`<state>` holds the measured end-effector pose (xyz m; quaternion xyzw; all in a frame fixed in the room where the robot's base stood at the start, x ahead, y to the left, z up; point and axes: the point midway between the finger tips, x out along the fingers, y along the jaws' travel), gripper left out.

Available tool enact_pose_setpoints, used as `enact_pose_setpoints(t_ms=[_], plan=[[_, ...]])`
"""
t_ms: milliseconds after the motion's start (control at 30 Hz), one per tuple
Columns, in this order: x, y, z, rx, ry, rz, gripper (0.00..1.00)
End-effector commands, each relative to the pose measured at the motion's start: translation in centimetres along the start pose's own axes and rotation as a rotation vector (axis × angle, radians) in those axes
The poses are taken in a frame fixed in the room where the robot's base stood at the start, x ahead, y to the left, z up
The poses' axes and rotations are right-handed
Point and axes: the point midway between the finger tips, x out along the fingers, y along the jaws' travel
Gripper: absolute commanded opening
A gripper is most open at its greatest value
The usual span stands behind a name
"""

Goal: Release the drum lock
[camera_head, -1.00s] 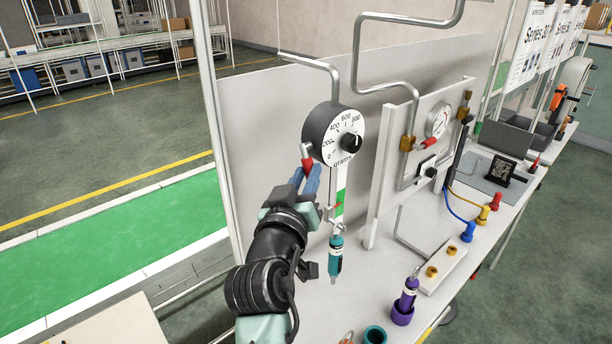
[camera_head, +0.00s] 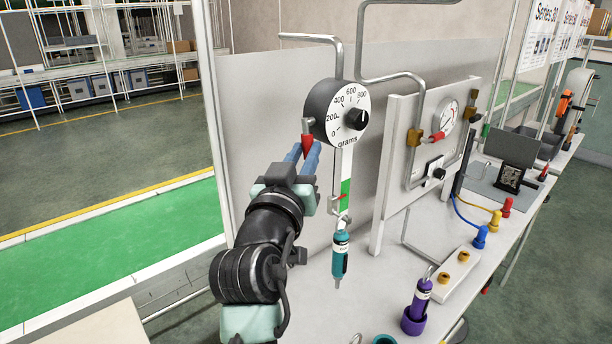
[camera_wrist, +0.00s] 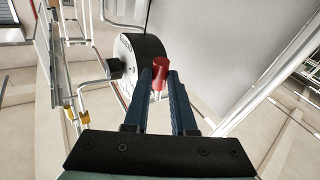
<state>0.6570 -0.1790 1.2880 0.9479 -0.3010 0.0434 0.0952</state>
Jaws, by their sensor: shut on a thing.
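The drum (camera_head: 322,104) is a dark round housing with a white dial face marked in grams, hung from a bent grey pipe. Its lock lever (camera_head: 308,126) is a grey stem on the drum's left side, with a red handle (camera_head: 307,144) at its lower end. My gripper (camera_head: 306,154) is at the red handle with its blue fingers on either side. In the wrist view the red handle (camera_wrist: 160,66) sits between the fingertips (camera_wrist: 160,84), with the drum (camera_wrist: 140,60) just behind it. The fingers hide the handle's lower part.
A teal cylinder (camera_head: 340,256) hangs below the drum's scale strip. A gauge panel (camera_head: 402,150) with pipes stands to the right. A purple cylinder (camera_head: 420,298) stands in a holder on the bench.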

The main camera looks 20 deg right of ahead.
Motion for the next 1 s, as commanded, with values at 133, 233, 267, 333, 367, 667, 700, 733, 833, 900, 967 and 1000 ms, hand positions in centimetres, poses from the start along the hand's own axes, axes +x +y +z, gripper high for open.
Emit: enact_pose_setpoints(t_ms=[133,233,267,333,367,667,700,733,833,900,967,1000], plan=[[-0.01,-0.17,0.20,0.020,0.014,0.003,0.00],[0.02,-0.15,0.05,0.023,0.016,0.004,0.00],[0.03,-0.14,0.02,0.023,0.016,0.004,0.00],[0.03,-0.14,-0.01,0.023,0.016,0.004,0.00],[0.03,-0.14,-0.01,0.023,0.016,0.004,0.00],[0.02,-0.13,0.00,0.023,0.015,0.004,0.55],[0.03,-0.12,0.01,0.023,0.015,0.004,0.55],[0.03,-0.12,0.01,0.023,0.015,0.004,0.55],[0.03,-0.11,0.02,0.022,0.015,0.004,0.55],[0.03,-0.10,0.03,0.022,0.015,0.005,0.55],[-0.05,-0.11,0.05,0.022,0.015,0.004,0.55],[-0.20,-0.13,0.08,0.022,0.015,0.004,0.55]])
